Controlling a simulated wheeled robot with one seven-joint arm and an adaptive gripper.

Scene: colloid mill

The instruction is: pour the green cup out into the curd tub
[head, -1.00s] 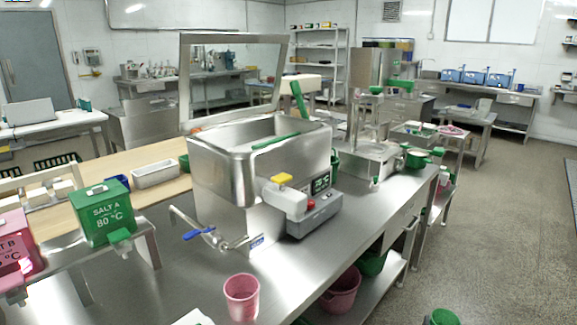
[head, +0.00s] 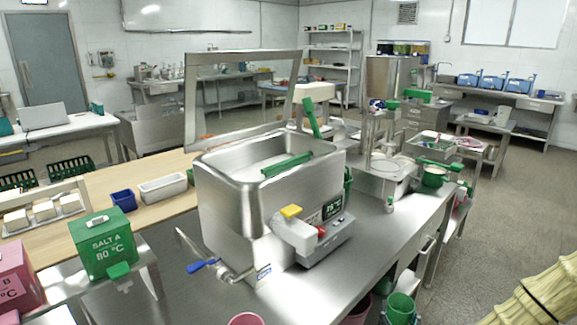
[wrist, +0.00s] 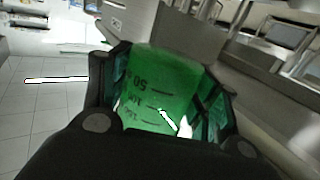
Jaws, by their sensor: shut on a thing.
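The green cup (wrist: 160,90) fills the middle of the wrist view, with dark measuring marks on its side. My gripper (wrist: 165,115) is shut on it, one dark finger at each side. The cup looks tilted in that view; its contents are hidden. In the head view a green vessel (head: 400,307) shows at the bottom edge; I cannot tell whether it is the held cup. No label marks the curd tub. A large open steel tub (head: 228,195) with pale contents stands on the steel counter, and a white rectangular tub (head: 162,189) stands behind it at left.
A raised lid frame (head: 190,100) stands behind the steel tub, and a grey control box (head: 325,240) is at its front. A green salt box (head: 107,245) stands at left. A pink cup (head: 246,319) is at the bottom edge. Clear floor (head: 500,220) lies at right.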

